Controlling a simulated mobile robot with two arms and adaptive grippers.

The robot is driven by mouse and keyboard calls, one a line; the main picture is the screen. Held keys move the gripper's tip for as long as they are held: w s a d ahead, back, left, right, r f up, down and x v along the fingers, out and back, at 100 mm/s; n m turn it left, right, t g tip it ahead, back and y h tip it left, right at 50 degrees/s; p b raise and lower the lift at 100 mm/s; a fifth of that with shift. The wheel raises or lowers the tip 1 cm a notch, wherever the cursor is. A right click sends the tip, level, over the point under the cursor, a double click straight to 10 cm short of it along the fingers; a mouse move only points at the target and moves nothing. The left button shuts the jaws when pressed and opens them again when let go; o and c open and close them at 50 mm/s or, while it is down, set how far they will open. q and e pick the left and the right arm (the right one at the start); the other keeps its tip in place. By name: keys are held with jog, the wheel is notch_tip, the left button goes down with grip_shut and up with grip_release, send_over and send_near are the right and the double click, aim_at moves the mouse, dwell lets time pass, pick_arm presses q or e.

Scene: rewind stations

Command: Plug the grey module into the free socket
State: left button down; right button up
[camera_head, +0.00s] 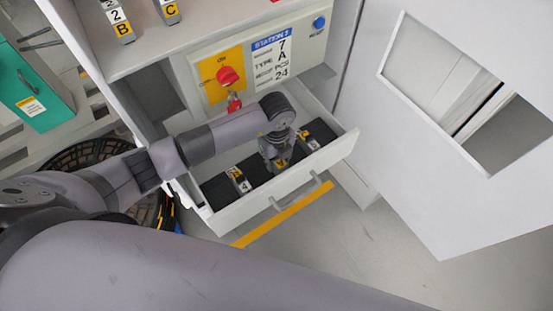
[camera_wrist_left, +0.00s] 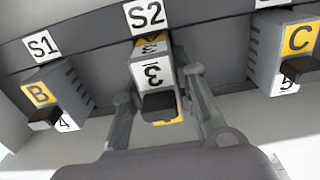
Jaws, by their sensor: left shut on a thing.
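My left gripper (camera_head: 279,150) is down in the open drawer (camera_head: 285,203). In the left wrist view the gripper (camera_wrist_left: 158,86) is shut on a grey module (camera_wrist_left: 151,74) with a white label and some yellow, its fingers on either side. The module is in line with the middle socket label S2 (camera_wrist_left: 145,15); I cannot tell how deep it sits. A module marked B and 4 (camera_wrist_left: 52,98) sits under label S1 on the left. One marked C and 5 (camera_wrist_left: 296,52) is on the right. My right gripper is not in view.
The drawer has a front handle (camera_head: 296,199). Behind it is a panel with a red rotary switch (camera_head: 228,77) and a blue button (camera_head: 319,22). Modules B (camera_head: 122,25) and C (camera_head: 170,10) sit above. A white windowed panel (camera_head: 392,125) stands at right. Open floor lies in front.

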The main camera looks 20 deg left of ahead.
pick_arm(q)
jog(key=c, duration=1.2)
grip_release()
notch_tip(320, 180, up, 12)
